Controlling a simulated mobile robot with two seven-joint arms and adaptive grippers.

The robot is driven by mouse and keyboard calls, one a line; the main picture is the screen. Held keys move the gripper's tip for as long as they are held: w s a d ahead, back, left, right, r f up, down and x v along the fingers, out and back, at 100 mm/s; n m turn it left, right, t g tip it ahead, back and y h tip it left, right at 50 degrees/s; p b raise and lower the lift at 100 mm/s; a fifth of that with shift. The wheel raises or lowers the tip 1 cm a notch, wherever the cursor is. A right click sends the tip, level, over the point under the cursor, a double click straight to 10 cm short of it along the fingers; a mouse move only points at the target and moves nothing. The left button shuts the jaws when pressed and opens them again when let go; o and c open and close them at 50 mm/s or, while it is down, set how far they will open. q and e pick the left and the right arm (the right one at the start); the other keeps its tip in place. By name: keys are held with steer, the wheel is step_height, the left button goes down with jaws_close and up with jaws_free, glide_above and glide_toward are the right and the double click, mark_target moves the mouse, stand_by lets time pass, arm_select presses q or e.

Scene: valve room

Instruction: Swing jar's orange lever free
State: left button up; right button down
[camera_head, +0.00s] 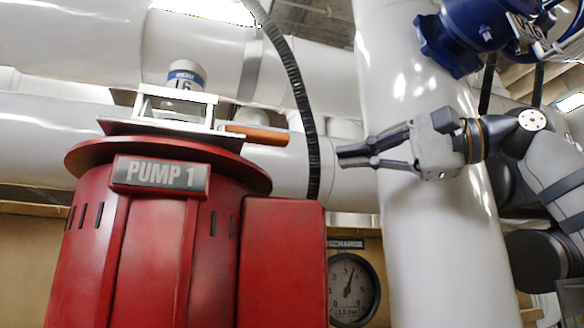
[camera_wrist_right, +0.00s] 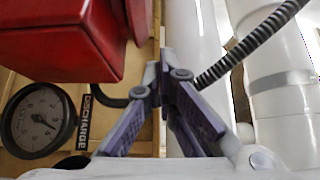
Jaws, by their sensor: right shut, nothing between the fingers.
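A small white jar (camera_head: 187,75) with a blue label band stands on top of the red pump (camera_head: 150,245), inside a white frame (camera_head: 146,105). The frame's front bar partly hides the jar's lower part. The orange lever (camera_head: 258,134) sticks out to the right from the frame's base. My right gripper (camera_head: 340,156) is to the right of the lever's end and slightly lower in the picture, apart from it. It is shut and empty. Its fingers also show in the right wrist view (camera_wrist_right: 166,62), where neither jar nor lever is seen. My left gripper is not in view.
A black corrugated hose (camera_head: 299,95) hangs between the lever and my right gripper in the picture. A thick white pipe (camera_head: 440,250) stands behind that gripper. A blue valve part (camera_head: 447,45) is at upper right. A discharge gauge (camera_head: 352,288) sits below.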

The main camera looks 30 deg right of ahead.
steer(key=x, duration=0.9)
steer(key=shift+a+r, duration=0.15)
steer(key=shift+a, duration=0.3)
steer(key=s, duration=0.3)
steer(key=shift+s+a+p, duration=0.25)
steer(key=shift+s+p, duration=0.05)
steer(key=shift+p, duration=0.1)
steer(key=shift+w+a, duration=0.1)
steer(key=shift+w, duration=0.05)
